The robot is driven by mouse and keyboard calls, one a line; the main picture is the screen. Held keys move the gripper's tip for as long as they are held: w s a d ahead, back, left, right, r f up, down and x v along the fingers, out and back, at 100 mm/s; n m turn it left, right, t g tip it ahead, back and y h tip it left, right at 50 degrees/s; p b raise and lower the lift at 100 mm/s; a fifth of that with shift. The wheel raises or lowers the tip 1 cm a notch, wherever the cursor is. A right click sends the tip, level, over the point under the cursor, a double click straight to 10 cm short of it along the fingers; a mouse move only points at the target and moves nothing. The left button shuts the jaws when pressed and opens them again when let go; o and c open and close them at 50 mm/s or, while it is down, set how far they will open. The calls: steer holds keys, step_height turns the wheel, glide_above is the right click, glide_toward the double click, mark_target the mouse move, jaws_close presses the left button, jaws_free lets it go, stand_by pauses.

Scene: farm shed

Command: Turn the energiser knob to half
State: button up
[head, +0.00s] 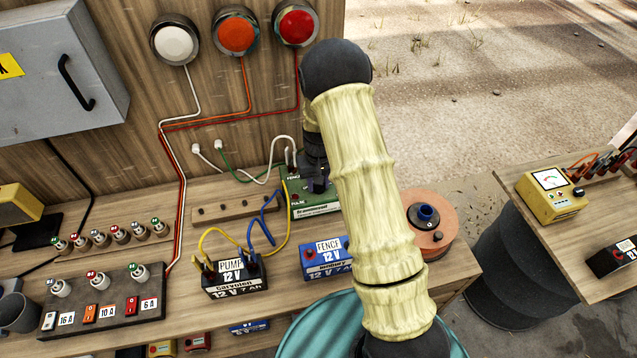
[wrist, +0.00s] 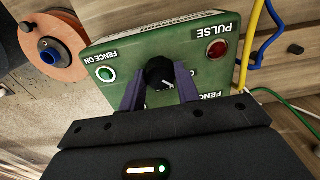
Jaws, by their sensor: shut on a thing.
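The energiser (head: 316,208) is a green box at the back of the bench, partly hidden behind my arm in the head view. In the wrist view the green energiser (wrist: 201,66) shows a black knob (wrist: 159,72) with a pale pointer mark, a green lamp by "FENCE ON" and a red lamp by "PULSE". My gripper (wrist: 160,84) has its two purple fingers on either side of the knob, shut on it. The gripper also shows in the head view (head: 318,183) above the box. The knob's scale is not readable.
A "PUMP" battery (head: 235,285) with yellow and blue leads and a "FENCE" battery (head: 325,268) stand in front of the energiser. An orange reel (head: 447,225) stands to the right. White and green wires run behind the box.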

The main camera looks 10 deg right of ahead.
steer(key=m, duration=0.4)
steer(key=shift+m, duration=0.3)
steer(key=m, duration=0.4)
stand_by(0.4)
steer(key=o, duration=1)
step_height(320, 180, up, 18)
steer(key=b, duration=0.2)
steer(key=shift+f+b, duration=0.25)
steer(key=shift+b, duration=0.15)
